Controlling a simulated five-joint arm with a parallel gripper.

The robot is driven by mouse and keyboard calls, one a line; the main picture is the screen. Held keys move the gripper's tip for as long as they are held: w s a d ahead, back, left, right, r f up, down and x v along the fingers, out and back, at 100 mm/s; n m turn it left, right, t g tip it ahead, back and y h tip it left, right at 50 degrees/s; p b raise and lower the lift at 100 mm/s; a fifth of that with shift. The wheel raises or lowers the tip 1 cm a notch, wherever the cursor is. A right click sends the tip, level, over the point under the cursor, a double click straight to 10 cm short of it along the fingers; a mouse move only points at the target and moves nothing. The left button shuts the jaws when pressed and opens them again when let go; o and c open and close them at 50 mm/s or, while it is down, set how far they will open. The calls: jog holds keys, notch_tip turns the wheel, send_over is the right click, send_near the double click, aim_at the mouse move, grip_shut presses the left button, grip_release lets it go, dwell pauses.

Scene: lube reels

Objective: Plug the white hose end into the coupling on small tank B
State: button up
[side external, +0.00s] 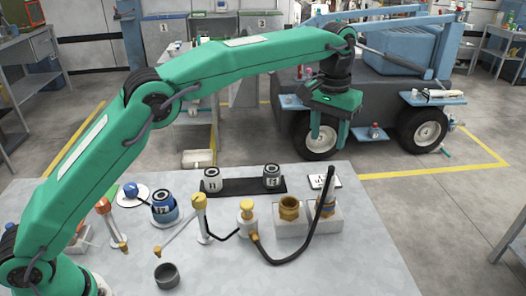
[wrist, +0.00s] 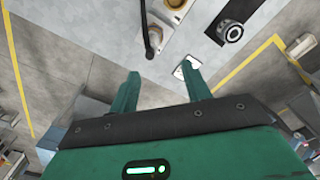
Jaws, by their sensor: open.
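My gripper (side external: 328,138) is open and empty, high beyond the table's far edge; both fingers also show in the wrist view (wrist: 160,70). The hose tip (wrist: 150,48) shows in the wrist view, apart from my fingers. No letter B is readable on any tank.
A blue canister (side external: 164,207), a yellow-topped post (side external: 199,212) and a grey cup (side external: 167,275) stand further left. A white card (side external: 322,182) lies near the far edge. The table's front right is clear.

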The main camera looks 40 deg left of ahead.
jog(key=s+a+r+t, duration=0.1)
jog(key=s+a+r, duration=0.3)
jog(key=s+a, duration=0.3)
jog(key=s+a+r+t, duration=0.2)
jog(key=s+a+r, duration=0.3)
jog(key=s+a, duration=0.25)
jog(key=s+a+f+t, duration=0.1)
jog(key=s+a+f, duration=0.3)
jog(key=s, duration=0.5)
jog(key=s+a+f+t, duration=0.1)
jog(key=s+a+f, duration=0.3)
jog(key=s, duration=0.6)
jog(key=shift+a+f, duration=0.3)
jog(key=shift+f, duration=0.5)
